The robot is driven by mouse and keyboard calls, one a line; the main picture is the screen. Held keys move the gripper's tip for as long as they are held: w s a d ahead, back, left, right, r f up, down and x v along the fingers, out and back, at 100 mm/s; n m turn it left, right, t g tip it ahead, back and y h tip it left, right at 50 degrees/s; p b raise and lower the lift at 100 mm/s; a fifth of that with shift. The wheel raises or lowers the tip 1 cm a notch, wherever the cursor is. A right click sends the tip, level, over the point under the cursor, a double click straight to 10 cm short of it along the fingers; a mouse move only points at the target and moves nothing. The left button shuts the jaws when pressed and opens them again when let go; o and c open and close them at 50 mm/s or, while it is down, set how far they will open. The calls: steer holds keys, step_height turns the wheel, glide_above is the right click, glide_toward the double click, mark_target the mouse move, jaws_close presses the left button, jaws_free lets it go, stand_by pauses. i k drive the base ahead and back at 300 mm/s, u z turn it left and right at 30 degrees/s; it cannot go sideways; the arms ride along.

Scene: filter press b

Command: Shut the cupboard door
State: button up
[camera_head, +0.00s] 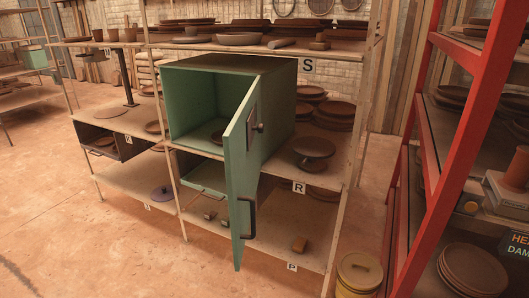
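The green cupboard (185,98) stands on the middle shelf of a rack, its dark side facing right. Its door (241,165) stands wide open, swung out towards me past the shelf's front edge. The door is seen nearly edge-on and hides the right part of the opening. A dark handle (251,219) is low on the door's right-hand face, and a small knob (260,127) shows higher up. My gripper is not in view.
A red rack (456,130) with dark plates stands close on the right. A yellow lidded pot (358,272) is on the floor before it. The floor (110,245) at front left is clear.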

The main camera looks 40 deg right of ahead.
mark_target(242, 168)
steer(key=u, duration=1.05)
steer(key=k, duration=0.1)
steer(key=z, duration=2.5)
steer(key=i, duration=0.6)
steer(key=u, duration=0.9)
